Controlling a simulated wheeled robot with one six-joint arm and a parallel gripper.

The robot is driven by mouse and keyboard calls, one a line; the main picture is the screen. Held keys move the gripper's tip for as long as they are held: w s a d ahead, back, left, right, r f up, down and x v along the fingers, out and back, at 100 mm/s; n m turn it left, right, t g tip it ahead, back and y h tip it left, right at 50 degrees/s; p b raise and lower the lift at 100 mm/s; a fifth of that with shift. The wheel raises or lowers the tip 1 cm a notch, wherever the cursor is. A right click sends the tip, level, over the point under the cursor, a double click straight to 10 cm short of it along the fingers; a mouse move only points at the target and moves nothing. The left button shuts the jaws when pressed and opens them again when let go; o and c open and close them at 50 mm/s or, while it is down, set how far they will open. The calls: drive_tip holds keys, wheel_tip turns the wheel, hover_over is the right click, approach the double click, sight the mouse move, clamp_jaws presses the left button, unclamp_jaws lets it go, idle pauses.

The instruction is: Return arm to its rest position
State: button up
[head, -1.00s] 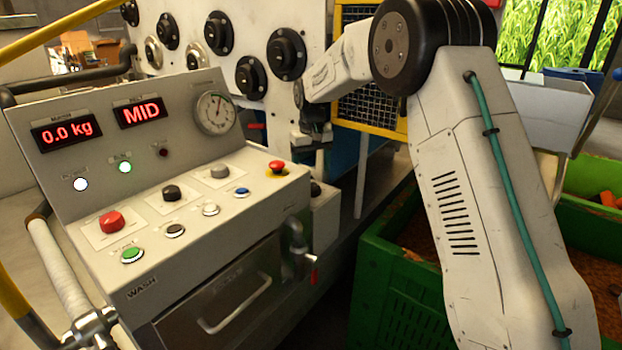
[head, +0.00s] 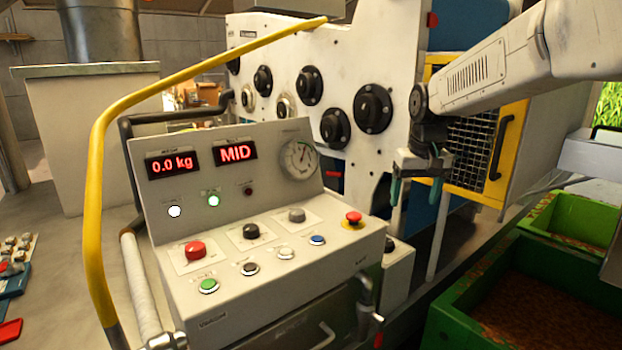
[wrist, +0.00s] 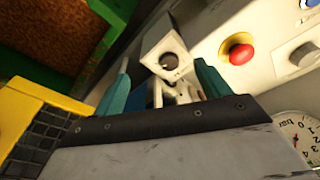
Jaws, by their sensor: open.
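My gripper (head: 415,190) hangs at the end of my arm, to the right of the control panel and in front of the yellow-framed mesh guard. Its two teal fingers point down and stand apart with nothing between them. In the wrist view my gripper (wrist: 162,85) also shows its teal fingers spread and empty. The control panel (head: 330,245) carries a red emergency button (head: 353,217), several other buttons, a round gauge (head: 299,159) and displays reading 0.0 kg and MID. My gripper is apart from the panel.
A green crate (head: 470,300) of brown material stands at the lower right. The yellow mesh guard (head: 505,135) is behind my gripper. A yellow rail (head: 92,220) curves along the panel's left side. White machine housing with black knobs stands behind the panel.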

drive_tip(key=s+d+r+t, duration=0.1)
drive_tip(key=s+r, duration=0.1)
drive_tip(key=s, duration=0.9)
drive_tip(key=s+d+r+t, duration=0.1)
drive_tip(key=s+r+t, duration=0.1)
drive_tip(key=s, duration=0.9)
drive_tip(key=s+f+g, duration=0.1)
drive_tip(key=s+f, duration=0.2)
drive_tip(key=s, duration=0.4)
drive_tip(key=s+f+g, duration=0.2)
drive_tip(key=s+f, duration=0.2)
drive_tip(key=s, duration=0.4)
drive_tip(key=shift+s+f+m+g, duration=0.15)
drive_tip(key=shift+s+m+g, duration=0.15)
drive_tip(key=shift+m, duration=0.1)
drive_tip(key=shift+w, duration=0.1)
idle(3.8)
